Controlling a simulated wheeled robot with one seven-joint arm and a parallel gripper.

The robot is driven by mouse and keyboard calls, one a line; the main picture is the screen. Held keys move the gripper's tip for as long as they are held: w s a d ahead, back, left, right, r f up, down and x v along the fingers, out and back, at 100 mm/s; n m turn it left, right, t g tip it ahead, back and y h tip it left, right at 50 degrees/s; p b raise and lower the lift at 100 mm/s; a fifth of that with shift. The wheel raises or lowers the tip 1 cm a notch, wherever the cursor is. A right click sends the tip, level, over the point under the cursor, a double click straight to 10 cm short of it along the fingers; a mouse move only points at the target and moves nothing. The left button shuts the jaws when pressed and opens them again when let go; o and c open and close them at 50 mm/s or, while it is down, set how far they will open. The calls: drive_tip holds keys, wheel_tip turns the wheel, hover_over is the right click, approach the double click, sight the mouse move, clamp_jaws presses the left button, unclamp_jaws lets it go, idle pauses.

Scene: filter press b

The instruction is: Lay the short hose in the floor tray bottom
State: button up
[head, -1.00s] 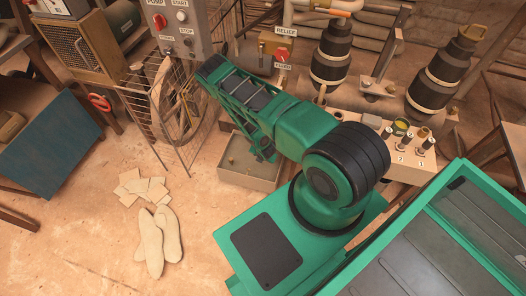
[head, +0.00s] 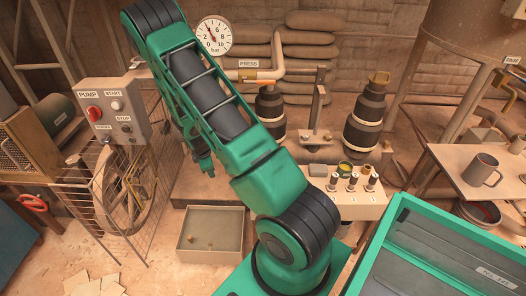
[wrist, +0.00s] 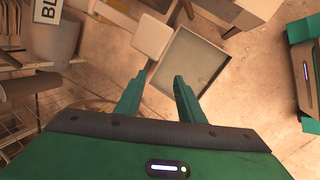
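The floor tray (head: 182,246) is a shallow, square, grey-beige box on the floor, left of my arm's base in the head view. One or two small brass-coloured bits lie on its bottom. The tray also shows in the wrist view (wrist: 178,78), just beyond my fingers. My gripper (wrist: 157,84) is open, with two green fingers apart and nothing between them. In the head view my gripper (head: 207,172) hangs below the raised arm, above and behind the tray. I cannot make out a short hose in either current view.
A control box (head: 112,112) and wire guard (head: 95,205) stand left of the tray. A pressure gauge (head: 214,36) is behind. A table with a mug (head: 482,170) stands far right. Floor before the tray is partly clear.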

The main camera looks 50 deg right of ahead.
drive_tip(key=s+r+m+g+y, duration=0.1)
drive_tip(key=s+r+m, duration=0.4)
drive_tip(key=r, duration=0.6)
drive_tip(key=s+r+m+g, duration=0.1)
drive_tip(key=s+r+m, duration=0.3)
drive_tip(key=s+r, duration=0.6)
drive_tip(key=s+a+r+m+y, duration=0.1)
drive_tip(key=s+a+r+m, duration=0.3)
drive_tip(key=s+r, duration=0.3)
drive_tip(key=s+a+r+m+y, duration=0.1)
drive_tip(key=s+a+r+m, duration=0.3)
drive_tip(key=s, duration=1)
wheel_tip(320, 180, up, 3)
drive_tip(key=shift+s+f+m+g, duration=0.15)
drive_tip(key=shift+m+g, duration=0.15)
drive_tip(key=shift+m, duration=0.2)
